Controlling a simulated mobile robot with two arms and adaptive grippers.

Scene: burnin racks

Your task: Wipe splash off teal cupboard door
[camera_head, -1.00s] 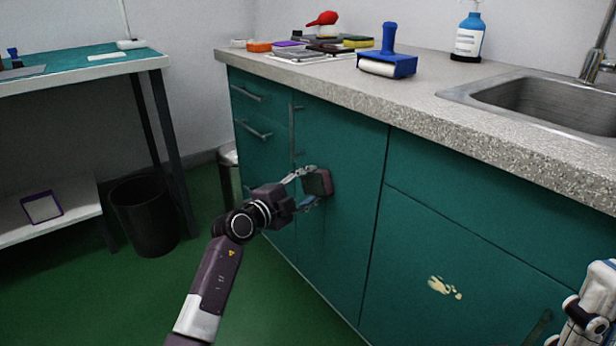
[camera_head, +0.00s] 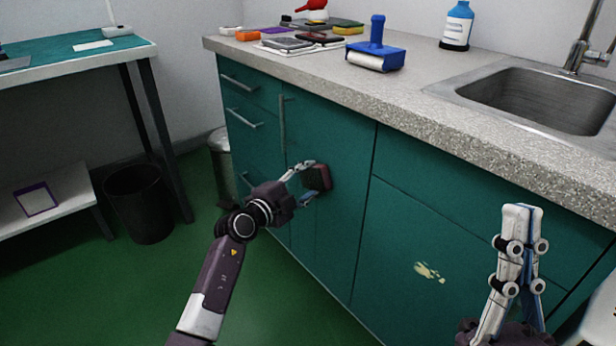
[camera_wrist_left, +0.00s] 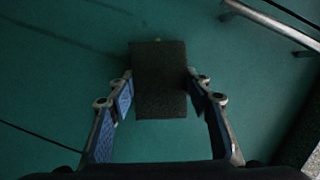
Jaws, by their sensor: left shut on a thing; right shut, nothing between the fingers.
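The teal cupboard door (camera_head: 335,215) fills the middle of the head view. My left gripper (camera_head: 306,179) is shut on a dark sponge-like block (camera_head: 319,178), held at the door's face. In the left wrist view the block (camera_wrist_left: 160,80) sits between the two fingers, with a small yellowish trace at its top edge. Whether it presses on the door I cannot tell. A cream splash (camera_head: 429,272) shows on the teal front to the right of this door, clear of the block. My right gripper (camera_head: 521,212) is shut and empty, pointing up in front of the right-hand front.
The speckled counter (camera_head: 420,115) holds a blue roller tool (camera_head: 376,50), a blue bottle (camera_head: 457,25), several pads and a sink (camera_head: 540,98). A black bin (camera_head: 140,203) and a metal bin (camera_head: 221,160) stand on the green floor at left. Bar handles (camera_head: 283,125) stick out from the fronts.

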